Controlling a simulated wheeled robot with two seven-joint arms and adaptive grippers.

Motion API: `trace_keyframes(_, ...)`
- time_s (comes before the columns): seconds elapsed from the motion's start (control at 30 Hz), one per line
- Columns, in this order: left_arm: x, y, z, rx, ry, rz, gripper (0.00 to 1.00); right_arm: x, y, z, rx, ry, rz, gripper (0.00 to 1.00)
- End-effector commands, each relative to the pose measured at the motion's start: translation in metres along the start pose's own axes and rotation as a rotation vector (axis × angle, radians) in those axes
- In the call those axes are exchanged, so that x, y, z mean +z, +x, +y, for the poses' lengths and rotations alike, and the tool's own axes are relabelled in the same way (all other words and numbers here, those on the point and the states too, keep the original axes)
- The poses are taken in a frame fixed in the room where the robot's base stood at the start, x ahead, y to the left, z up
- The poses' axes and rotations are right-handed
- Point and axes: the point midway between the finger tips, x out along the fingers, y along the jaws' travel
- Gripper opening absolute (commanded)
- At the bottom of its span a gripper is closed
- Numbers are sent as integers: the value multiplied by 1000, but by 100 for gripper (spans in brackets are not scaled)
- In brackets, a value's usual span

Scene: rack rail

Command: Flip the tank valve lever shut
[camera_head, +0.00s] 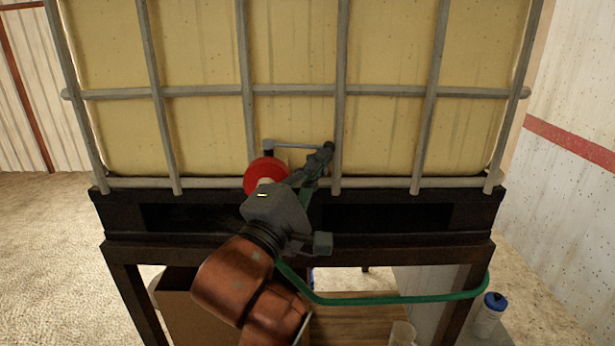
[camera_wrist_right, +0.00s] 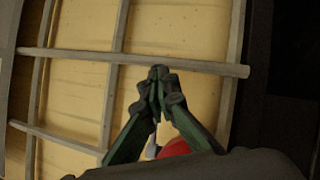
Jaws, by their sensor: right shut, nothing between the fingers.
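The pale yellow tank (camera_head: 290,45) stands in a grey bar cage. At its lower front is a valve with a round red part (camera_head: 264,175), partly seen in the wrist view (camera_wrist_right: 175,149). Above the red part, a thin grey lever (camera_head: 295,146) runs sideways to the right from a dark stem. My right gripper (camera_head: 326,150) is shut and empty at the lever's right end; I cannot tell whether they touch. In the wrist view the fingertips (camera_wrist_right: 158,75) are together, with cage bars beyond. The left gripper is out of view.
The tank rests on a dark frame (camera_head: 410,217). A green hose (camera_head: 400,299) loops below it on the right. Beneath are a cardboard box (camera_head: 180,306) and a wooden surface (camera_head: 350,312). A blue-capped bottle (camera_head: 489,318) stands at lower right.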

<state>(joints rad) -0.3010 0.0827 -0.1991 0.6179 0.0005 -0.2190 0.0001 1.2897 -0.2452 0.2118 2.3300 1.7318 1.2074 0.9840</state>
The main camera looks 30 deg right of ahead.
Motion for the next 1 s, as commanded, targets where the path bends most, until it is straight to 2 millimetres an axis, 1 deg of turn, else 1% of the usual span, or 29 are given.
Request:
trace_keyframes(0.17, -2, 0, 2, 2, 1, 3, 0, -1, -30, 0, -1, -1, 6, 0)
trace_keyframes(0.3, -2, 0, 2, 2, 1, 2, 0, -1, -61, 1, 1, 1, 7, 0)
trace_keyframes(0.5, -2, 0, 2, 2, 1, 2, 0, 2, -99, 2, 2, 3, 3, 0)
trace_keyframes(0.6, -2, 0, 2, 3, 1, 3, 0, 3, -111, 2, 4, 3, 1, 0)
trace_keyframes(0.7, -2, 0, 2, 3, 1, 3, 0, 3, -118, 2, 3, 4, 1, 0)
trace_keyframes(1.0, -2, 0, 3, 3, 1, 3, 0, 3, -122, 2, 2, 4, 1, 0)
